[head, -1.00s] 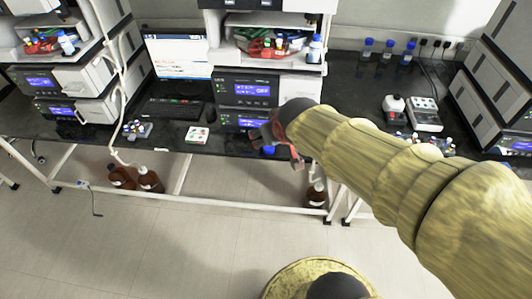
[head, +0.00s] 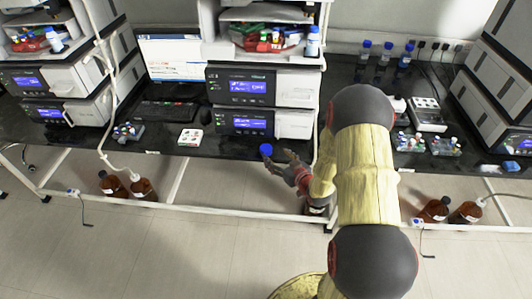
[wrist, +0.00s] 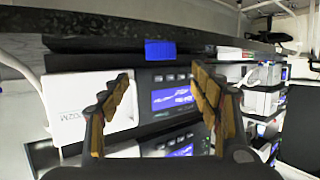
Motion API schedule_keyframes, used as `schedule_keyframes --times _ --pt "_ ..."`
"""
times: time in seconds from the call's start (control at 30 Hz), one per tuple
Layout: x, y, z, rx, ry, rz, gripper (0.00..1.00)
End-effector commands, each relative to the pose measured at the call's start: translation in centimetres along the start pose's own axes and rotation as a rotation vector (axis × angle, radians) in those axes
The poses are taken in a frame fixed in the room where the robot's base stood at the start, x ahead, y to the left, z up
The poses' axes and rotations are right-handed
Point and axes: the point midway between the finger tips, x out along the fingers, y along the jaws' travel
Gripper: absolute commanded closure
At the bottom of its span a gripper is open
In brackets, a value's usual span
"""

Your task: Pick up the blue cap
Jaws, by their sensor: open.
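The blue cap (head: 266,149) lies at the front edge of the black bench, below the middle instrument stack. In the wrist view the blue cap (wrist: 160,50) shows as a ribbed blue block beyond the fingertips, roughly centred between them. My gripper (head: 281,163) is just right of and in front of the cap in the head view, apart from it. In the wrist view my gripper (wrist: 162,85) has its two fingers spread with nothing between them. A second blue cap-like piece (head: 511,168) lies on the right bench.
The instrument stack (head: 240,88) stands behind the cap, with a small white-framed box (head: 190,137) to its left. A vial rack (head: 443,146) and a hotplate-like device (head: 428,114) are on the right. Brown bottles (head: 143,188) stand on the floor below. The floor in front is clear.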

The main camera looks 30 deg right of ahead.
Motion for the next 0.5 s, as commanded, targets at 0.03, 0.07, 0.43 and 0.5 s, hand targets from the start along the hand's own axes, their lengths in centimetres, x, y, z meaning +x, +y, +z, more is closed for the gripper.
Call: schedule_keyframes --times 0.03,0.07,0.43,0.5 --pt "0.1 0.0 0.5 0.006 0.009 -0.003 0.37" --pt "0.2 0.0 0.5 0.007 0.013 -0.004 0.37" --pt "3.3 -0.1 0.5 0.008 0.016 -0.005 0.37" --pt "4.0 -0.2 0.6 0.007 0.017 -0.006 0.37"
